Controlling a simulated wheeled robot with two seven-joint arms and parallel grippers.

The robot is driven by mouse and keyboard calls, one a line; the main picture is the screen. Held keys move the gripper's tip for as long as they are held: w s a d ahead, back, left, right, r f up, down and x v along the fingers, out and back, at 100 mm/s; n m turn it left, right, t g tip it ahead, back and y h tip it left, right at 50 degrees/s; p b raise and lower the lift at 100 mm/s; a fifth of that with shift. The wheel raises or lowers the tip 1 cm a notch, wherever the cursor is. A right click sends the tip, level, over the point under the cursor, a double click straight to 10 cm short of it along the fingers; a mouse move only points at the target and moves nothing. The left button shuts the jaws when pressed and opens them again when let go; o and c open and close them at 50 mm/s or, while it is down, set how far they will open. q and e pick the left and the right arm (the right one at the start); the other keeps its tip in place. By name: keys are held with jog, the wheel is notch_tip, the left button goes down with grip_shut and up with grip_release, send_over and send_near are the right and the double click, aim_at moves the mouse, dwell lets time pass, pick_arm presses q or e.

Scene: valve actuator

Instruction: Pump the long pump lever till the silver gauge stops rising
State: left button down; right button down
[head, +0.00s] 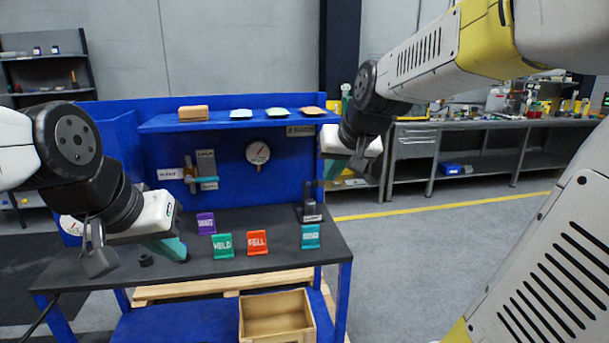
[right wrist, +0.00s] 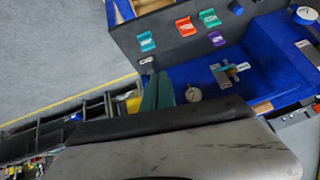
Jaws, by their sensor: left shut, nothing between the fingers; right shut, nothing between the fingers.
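A round white-faced gauge (head: 258,152) hangs on the blue back panel; it also shows in the right wrist view (right wrist: 193,94). Its needle is too small to read. A second gauge (head: 70,225) at the left is partly hidden by my left arm. A small dark device with an upright post (head: 309,192) stands at the bench's back right; I cannot tell whether it carries the long lever. My right gripper (head: 335,170) is shut and empty, above and right of that device. Its teal fingers show in the right wrist view (right wrist: 157,93). My left gripper (head: 175,250) is shut and empty, low over the bench's left part.
The dark bench top (head: 205,262) holds purple (head: 205,223), green (head: 222,246), red (head: 257,243) and teal (head: 310,236) labelled stands. A valve with a teal handle (head: 190,178) is on the panel. A shelf (head: 225,122) above holds several items. A wooden crate (head: 275,298) sits below.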

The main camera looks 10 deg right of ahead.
jog(key=w+d+f+m+t, duration=0.1)
jog(key=w+d, duration=0.2)
jog(key=w, duration=0.9)
jog(key=w+d+f+t, duration=0.1)
jog(key=w+d+f, duration=0.1)
jog(key=w, duration=1)
jog(key=shift+w+d+f+m+t, duration=0.2)
jog(key=shift+d+f+m+t, duration=0.1)
jog(key=shift+d+m, duration=0.1)
send_over(313, 183)
jog(key=s+d, duration=0.2)
jog(key=f, duration=0.8)
jog(key=shift+w+d+f, duration=0.1)
jog(key=shift+w+d, duration=0.05)
jog(key=shift+d, duration=0.05)
jog(key=shift+s+a+f+h, duration=0.2)
jog(key=shift+s+f+h, duration=0.1)
jog(key=shift+f, duration=0.35)
